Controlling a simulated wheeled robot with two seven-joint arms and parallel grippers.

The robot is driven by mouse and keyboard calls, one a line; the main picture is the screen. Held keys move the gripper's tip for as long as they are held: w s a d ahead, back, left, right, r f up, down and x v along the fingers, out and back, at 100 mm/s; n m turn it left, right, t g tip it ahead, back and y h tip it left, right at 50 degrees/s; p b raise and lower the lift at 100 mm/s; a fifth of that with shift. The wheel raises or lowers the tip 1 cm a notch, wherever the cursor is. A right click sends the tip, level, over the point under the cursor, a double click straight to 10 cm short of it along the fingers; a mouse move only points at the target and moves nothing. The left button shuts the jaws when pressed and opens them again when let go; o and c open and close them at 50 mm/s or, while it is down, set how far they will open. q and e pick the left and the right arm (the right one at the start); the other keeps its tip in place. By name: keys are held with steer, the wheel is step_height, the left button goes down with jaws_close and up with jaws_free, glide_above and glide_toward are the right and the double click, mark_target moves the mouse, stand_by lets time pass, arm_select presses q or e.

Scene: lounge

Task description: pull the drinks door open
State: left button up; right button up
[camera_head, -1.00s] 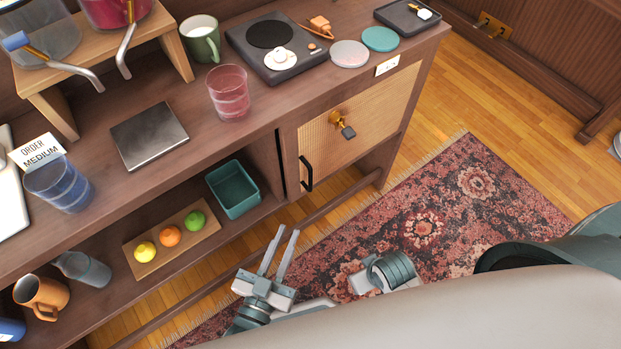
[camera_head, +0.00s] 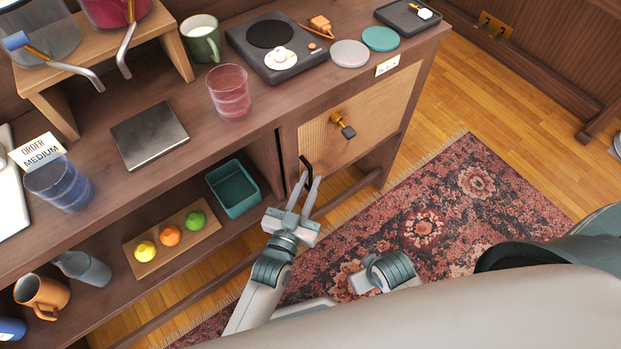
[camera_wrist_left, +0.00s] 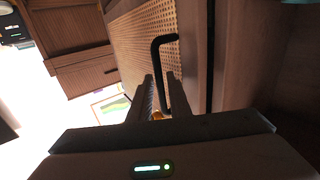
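The drinks door (camera_head: 375,105) is a woven cane panel in a dark wood frame at the right of the counter front, and it looks shut. Its black bar handle (camera_head: 305,163) is upright near the door's left edge. My left gripper (camera_head: 310,182) is at the handle's lower end, fingers apart. In the left wrist view the black handle (camera_wrist_left: 157,60) reaches down between the two fingertips (camera_wrist_left: 160,80), and I cannot see either finger pressing on it. The cane panel (camera_wrist_left: 145,40) shows beside it.
A brass fitting with a dark tag (camera_head: 343,125) sits on the door's upper part. A teal bin (camera_head: 236,190) stands on the open shelf to the left. A patterned rug (camera_head: 440,220) covers the clear floor before the door.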

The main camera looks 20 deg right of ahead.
arm_select(q)
steer(key=shift+w+d, duration=0.4)
steer(key=shift+w, duration=0.15)
jaws_close()
steer(key=shift+s, duration=0.15)
